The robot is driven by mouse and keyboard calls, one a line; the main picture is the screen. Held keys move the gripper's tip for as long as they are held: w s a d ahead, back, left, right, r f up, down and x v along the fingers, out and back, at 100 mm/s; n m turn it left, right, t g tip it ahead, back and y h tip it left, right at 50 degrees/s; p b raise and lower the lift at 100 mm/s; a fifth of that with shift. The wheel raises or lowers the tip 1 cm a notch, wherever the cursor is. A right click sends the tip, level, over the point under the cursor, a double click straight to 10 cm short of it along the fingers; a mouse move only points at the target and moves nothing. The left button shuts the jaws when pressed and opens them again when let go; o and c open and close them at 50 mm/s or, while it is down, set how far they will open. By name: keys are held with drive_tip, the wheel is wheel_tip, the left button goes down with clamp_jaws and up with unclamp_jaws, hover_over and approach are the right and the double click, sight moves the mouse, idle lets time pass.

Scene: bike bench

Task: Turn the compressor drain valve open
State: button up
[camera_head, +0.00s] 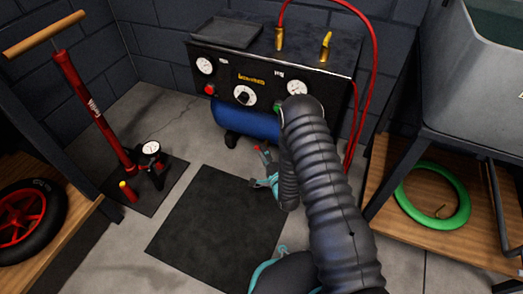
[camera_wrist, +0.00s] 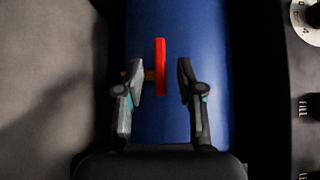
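The compressor (camera_head: 270,62) has a black panel on top and a blue tank (camera_head: 244,120) below. My gripper (camera_wrist: 159,70) is open, one finger on each side of the red lever. The lever is nearer the left finger, and a gap shows to the right finger. In the head view my gripper (camera_head: 263,158) is low beside the tank, with a small red tip at it. My arm hides part of the compressor's right side.
A red floor pump (camera_head: 92,110) stands at the left. A wooden shelf (camera_head: 455,240) with a green ring (camera_head: 433,215) is at the right. A red hose (camera_head: 374,75) loops beside the compressor.

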drive_tip(key=shift+x, duration=1.3)
drive_tip(key=shift+c, duration=0.2)
clamp_jaws()
